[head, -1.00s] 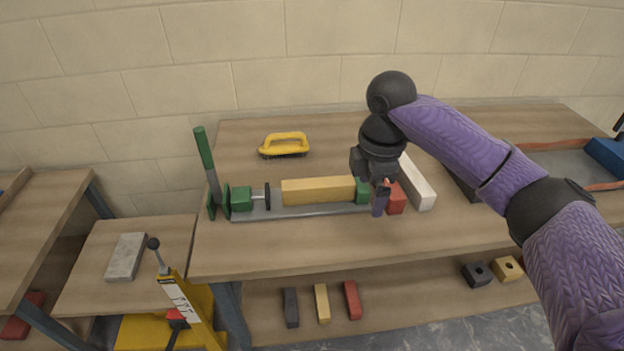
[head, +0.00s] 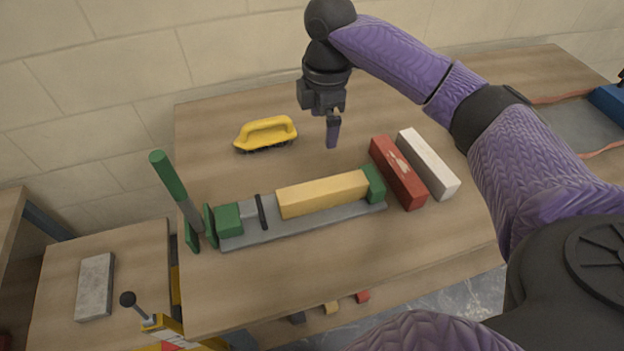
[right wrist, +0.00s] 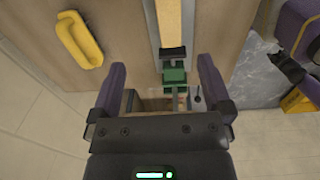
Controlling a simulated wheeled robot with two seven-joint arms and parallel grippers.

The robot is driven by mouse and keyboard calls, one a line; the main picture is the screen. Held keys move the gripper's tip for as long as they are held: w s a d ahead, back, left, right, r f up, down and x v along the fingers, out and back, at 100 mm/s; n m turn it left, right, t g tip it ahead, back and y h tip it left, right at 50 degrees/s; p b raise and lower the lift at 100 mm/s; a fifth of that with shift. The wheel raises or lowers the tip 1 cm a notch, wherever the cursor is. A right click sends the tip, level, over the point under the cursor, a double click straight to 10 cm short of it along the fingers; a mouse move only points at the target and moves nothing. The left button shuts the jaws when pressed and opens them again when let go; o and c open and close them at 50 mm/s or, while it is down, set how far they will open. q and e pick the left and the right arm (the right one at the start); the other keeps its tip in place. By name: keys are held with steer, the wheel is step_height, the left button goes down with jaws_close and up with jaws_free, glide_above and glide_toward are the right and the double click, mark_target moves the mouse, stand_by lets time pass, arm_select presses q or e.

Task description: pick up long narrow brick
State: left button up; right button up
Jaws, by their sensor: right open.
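A long yellow brick (head: 322,194) lies in a grey clamp (head: 300,228) between green jaw blocks; it also shows in the right wrist view (right wrist: 170,22). A long red brick (head: 398,172) with a pale patch and a long white brick (head: 428,165) lie side by side right of the clamp. I cannot tell which is the long narrow brick. My right gripper (head: 333,140) is open and empty, above the table behind the yellow brick. In the right wrist view its spread fingers (right wrist: 160,72) frame the clamp's green end, holding nothing.
A grey slab (head: 95,286) lies on a lower side table. A grey tray (head: 572,122) is at the right. The table front is clear.

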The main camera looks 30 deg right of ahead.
step_height(320, 180, down, 3)
steer(key=s+b, duration=0.1)
steer(key=b, duration=0.8)
glide_above(323, 187)
step_height(323, 187, down, 8)
steer(key=shift+r, duration=0.2)
step_height(323, 187, down, 9)
steer(key=b, duration=0.3)
steer(key=shift+b, duration=0.4)
steer(key=shift+f, duration=0.35)
steer(key=shift+r, duration=0.1)
steer(key=c, duration=0.5)
arm_select(q)
steer(key=s+a+f, duration=0.1)
steer(key=s+f, duration=0.2)
steer(key=f, duration=0.3)
steer(key=s+a+f+g, duration=0.1)
steer(key=s+a+f, duration=0.1)
steer(key=f, duration=0.5)
steer(key=shift+s+f+g+y, duration=0.15)
steer(key=shift+s+g+y, duration=0.15)
steer(key=shift+s, duration=0.2)
arm_select(e)
jaws_close()
arm_select(q)
steer(key=shift+a, duration=0.1)
